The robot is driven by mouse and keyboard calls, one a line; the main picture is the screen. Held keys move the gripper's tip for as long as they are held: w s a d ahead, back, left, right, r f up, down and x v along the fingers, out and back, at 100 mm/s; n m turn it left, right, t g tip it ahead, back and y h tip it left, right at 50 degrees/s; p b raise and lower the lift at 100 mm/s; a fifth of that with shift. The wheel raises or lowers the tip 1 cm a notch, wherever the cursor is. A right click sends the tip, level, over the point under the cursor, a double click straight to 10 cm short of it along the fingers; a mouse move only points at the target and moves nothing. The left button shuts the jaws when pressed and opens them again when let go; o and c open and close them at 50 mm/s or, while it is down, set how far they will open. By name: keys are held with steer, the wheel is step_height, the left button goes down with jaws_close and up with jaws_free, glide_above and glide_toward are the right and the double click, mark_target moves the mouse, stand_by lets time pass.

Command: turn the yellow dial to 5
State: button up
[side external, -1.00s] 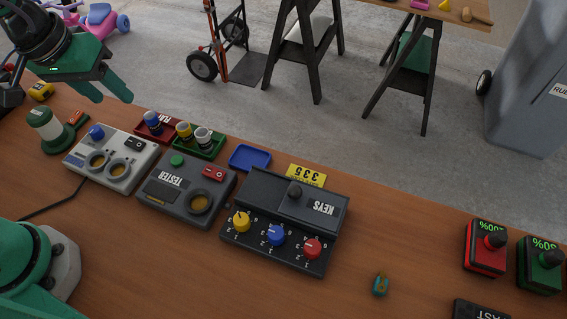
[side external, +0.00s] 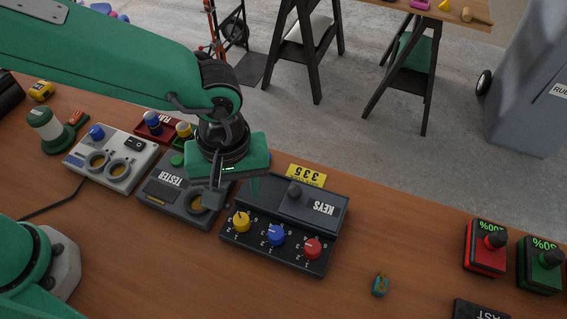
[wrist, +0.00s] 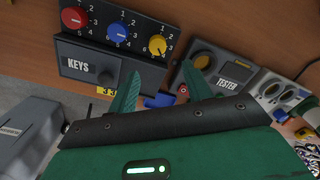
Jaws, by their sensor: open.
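The yellow dial (side external: 242,222) is the left one of three dials on the front of the black KEYS box (side external: 293,215) in the side view. It also shows in the wrist view (wrist: 157,44), at the right of the row, by the printed numbers. The blue dial (side external: 276,235) and red dial (side external: 313,248) stand beside it. My gripper (side external: 235,195) is open and empty, above the gap between the TESTER box and the KEYS box, behind and apart from the yellow dial. In the wrist view its fingers (wrist: 163,90) point toward the boxes. The dial's exact setting is too small to read.
The grey TESTER box (side external: 165,192) stands left of the KEYS box, partly hidden by my gripper. A yellow 335 tag (side external: 306,175) lies behind the KEYS box. A small teal and orange object (side external: 380,285) lies to the right. Table in front of the KEYS box is clear.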

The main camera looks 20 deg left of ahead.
mark_target(241, 220)
steer(key=shift+s+d+f, duration=0.3)
steer(key=shift+d+f, duration=0.05)
steer(key=shift+d, duration=0.1)
steer(key=shift+f, duration=0.1)
steer(key=shift+a+f, duration=0.15)
steer(key=shift+f, duration=3.65)
steer(key=c, duration=1)
